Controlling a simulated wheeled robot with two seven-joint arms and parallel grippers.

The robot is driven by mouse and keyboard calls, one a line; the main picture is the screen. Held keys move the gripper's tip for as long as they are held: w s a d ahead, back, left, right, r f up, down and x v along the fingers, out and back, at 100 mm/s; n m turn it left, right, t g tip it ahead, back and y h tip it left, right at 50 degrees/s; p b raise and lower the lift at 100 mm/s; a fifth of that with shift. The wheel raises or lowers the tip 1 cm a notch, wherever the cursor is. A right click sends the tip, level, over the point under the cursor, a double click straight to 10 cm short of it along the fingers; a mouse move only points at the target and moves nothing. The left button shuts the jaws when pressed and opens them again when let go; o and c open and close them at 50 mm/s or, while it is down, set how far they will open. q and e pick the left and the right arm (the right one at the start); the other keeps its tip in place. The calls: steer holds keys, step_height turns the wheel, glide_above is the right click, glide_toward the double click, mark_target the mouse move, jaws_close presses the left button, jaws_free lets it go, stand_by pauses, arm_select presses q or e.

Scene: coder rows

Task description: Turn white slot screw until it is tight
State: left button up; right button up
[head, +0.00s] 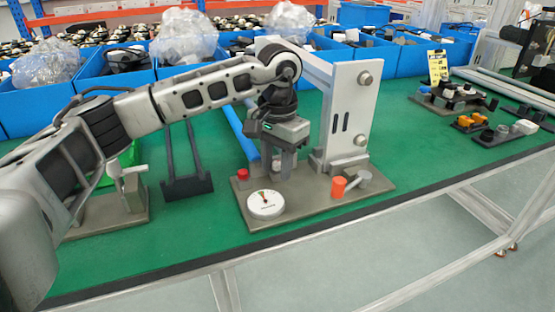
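My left gripper (279,172) points down over a grey-brown fixture plate (310,214) on the green table. Its fingers are low over the plate, behind a white round dial (265,204) and beside a small red button (243,174). An upright grey frame (346,117) stands on the plate just right of the gripper. An orange knob (338,187) is at the plate's right. My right gripper is not in view.
Blue bins (402,58) with parts and plastic bags line the back. A grey fixture (122,205) stands at the left, partly behind my arm. A dark stand (187,184) is left of the plate. Small fixtures (504,133) sit at the right. Green table (420,160) between is clear.

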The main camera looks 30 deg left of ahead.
arm_select(q)
steer(key=n, duration=0.1)
steer(key=w+n, duration=0.1)
steer(key=n, duration=0.1)
steer(key=shift+d+f+n, duration=0.1)
steer(key=shift+d+n, duration=0.2)
steer(key=shift+d, duration=0.1)
steer(key=n, duration=0.4)
steer(key=shift+d+f+p, duration=0.2)
steer(key=shift+p, duration=0.2)
steer(key=n, duration=0.4)
steer(key=shift+w+n+p, duration=0.2)
steer(key=shift+n+p, duration=0.1)
steer(key=shift+p, duration=0.05)
steer(key=n, duration=0.5)
steer(key=shift+w+a+p, duration=0.2)
steer(key=shift+w+p, duration=0.05)
steer(key=shift+p, duration=0.05)
